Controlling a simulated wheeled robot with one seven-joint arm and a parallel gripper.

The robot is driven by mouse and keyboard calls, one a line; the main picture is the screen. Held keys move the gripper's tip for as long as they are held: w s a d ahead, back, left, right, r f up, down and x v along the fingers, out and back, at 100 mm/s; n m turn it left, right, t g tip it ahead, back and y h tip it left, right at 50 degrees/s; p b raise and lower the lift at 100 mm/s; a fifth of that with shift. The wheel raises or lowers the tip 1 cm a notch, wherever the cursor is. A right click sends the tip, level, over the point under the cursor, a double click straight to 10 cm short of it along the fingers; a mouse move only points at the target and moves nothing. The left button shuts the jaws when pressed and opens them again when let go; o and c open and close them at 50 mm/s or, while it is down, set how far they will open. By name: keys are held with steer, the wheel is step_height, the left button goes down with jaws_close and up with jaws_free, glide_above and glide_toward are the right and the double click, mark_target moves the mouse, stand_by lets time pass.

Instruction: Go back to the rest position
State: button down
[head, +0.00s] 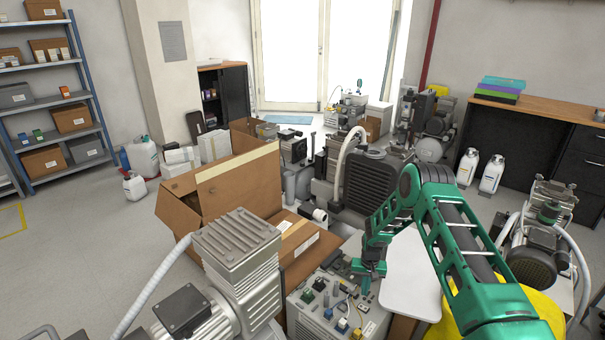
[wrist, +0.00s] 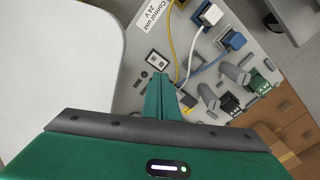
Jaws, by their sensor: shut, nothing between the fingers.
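My gripper (head: 368,277) is green and hangs at the end of my green arm, pointing down over a grey control unit (head: 312,318) in the head view. In the wrist view the gripper (wrist: 157,82) has its fingers together and holds nothing. The control unit's panel (wrist: 128,88) lies beyond the fingertips, with a white label, a blue plug (wrist: 236,41), yellow and white cables, and black and green connectors. I cannot tell whether the fingertips touch the panel.
A white board (head: 412,285) lies right of the control unit. Cardboard boxes (head: 235,188) and a grey compressor (head: 236,253) stand to the left. A large dark-finned machine (head: 372,182) is behind the gripper. Another compressor (head: 537,250) stands at right. Open floor (head: 75,255) shows at far left.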

steer(key=s+d+r, duration=0.4)
steer(key=s+r, duration=0.1)
steer(key=r, duration=0.8)
steer(key=s+d+r+m+h, duration=0.1)
steer(key=s+d+r, duration=0.3)
steer(key=r, duration=0.9)
steer(key=s+d+r, duration=0.4)
steer(key=s+r, duration=0.1)
steer(key=r, duration=0.8)
steer(key=s+d+r+m, duration=0.1)
steer(key=s+r, duration=1)
steer(key=s, duration=0.6)
steer(key=s+a+r+m+y, duration=0.1)
steer(key=s+a+r, duration=0.1)
steer(key=s, duration=1.6)
steer(key=shift+s+a+r, duration=0.15)
steer(key=shift+a+r, duration=0.05)
steer(key=shift+a, duration=0.5)
steer(key=shift+w+f, duration=0.25)
steer(key=shift+w, duration=0.4)
